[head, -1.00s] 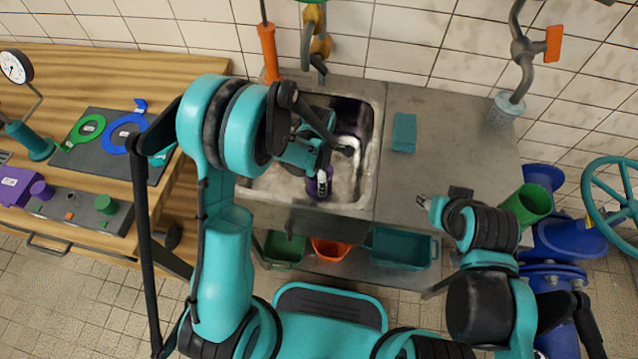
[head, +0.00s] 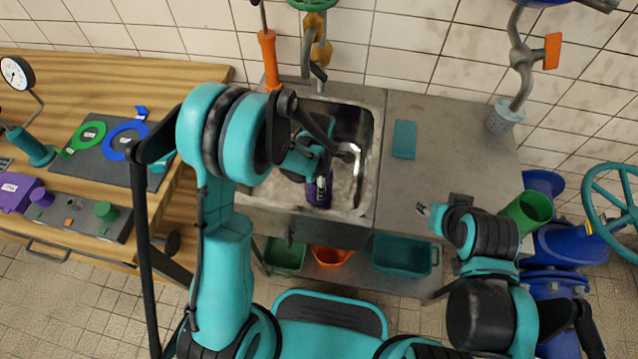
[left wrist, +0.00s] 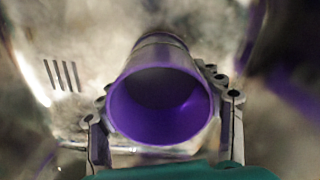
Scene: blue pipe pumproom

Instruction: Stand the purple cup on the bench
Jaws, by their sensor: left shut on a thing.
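The purple cup (head: 319,190) is in the sink basin (head: 377,150), partly hidden behind my left gripper (head: 322,180) in the head view. In the left wrist view the cup (left wrist: 160,105) fills the middle, its round open mouth facing the camera and its inside empty. The fingers of my left gripper (left wrist: 163,130) are on both sides of the cup, shut on it. The grey metal bench (head: 440,165) continues to the right of the sink. My right gripper (head: 424,210) is over the bench's front part; its fingers are too small to judge.
A teal sponge-like block (head: 404,139) lies on the bench right of the sink. A tap (head: 312,60) and an orange-handled tool (head: 269,58) stand behind the basin. A grey pipe (head: 520,85) rises at the bench's back right. The bench middle is clear.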

